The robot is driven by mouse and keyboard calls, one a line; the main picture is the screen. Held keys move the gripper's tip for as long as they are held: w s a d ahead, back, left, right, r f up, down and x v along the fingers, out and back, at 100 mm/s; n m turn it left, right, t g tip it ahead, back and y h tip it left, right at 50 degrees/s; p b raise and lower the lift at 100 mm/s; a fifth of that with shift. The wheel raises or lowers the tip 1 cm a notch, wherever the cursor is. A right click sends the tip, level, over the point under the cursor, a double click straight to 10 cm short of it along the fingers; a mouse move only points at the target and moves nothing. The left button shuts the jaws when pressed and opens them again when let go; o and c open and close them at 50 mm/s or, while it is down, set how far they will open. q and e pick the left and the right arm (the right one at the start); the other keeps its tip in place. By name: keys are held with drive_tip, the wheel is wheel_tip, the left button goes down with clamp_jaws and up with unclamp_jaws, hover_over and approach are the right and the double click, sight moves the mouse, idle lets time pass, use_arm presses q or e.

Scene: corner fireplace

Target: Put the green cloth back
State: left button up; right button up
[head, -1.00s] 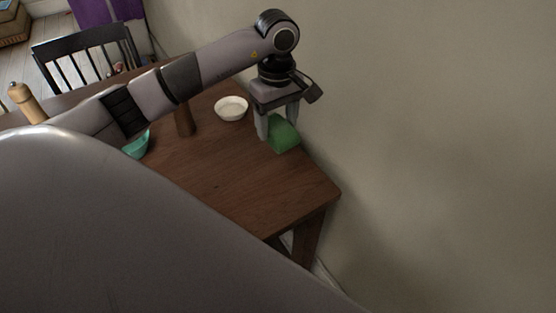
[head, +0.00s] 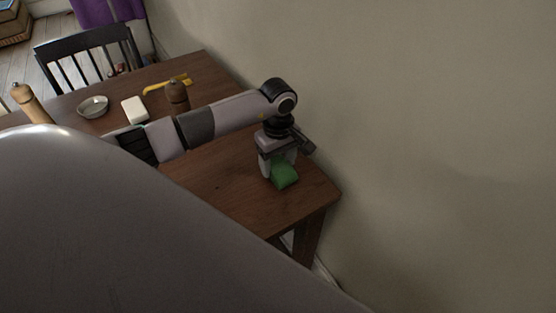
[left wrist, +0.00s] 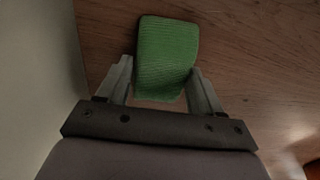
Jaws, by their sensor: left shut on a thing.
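The green cloth (head: 285,175) is a small folded block near the right end of the dark wooden table (head: 225,190). My left gripper (head: 278,172) points down and is shut on the green cloth. In the left wrist view the cloth (left wrist: 166,58) sits between the two fingertips (left wrist: 162,75), with the brown tabletop behind it. I cannot tell whether the cloth touches the table or hangs slightly above it. My right gripper is not in view.
A grey bowl (head: 93,106), a white block (head: 134,110), a yellow object (head: 168,84), a brown wooden mill (head: 177,95) and a lighter mill (head: 30,102) stand toward the far left. A black chair (head: 88,57) is behind. The wall (head: 400,120) borders the table's right side.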

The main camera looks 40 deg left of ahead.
sight(278, 163)
use_arm(q)
drive_tip(key=shift+f, duration=0.2)
drive_tip(key=o, duration=1)
drive_tip(key=shift+r, duration=0.15)
drive_tip(key=shift+r, duration=0.2)
wheel_tip(278, 163, up, 12)
drive_tip(key=shift+f+b, duration=0.1)
drive_tip(key=shift+b, duration=0.35)
drive_tip(key=shift+s, duration=0.1)
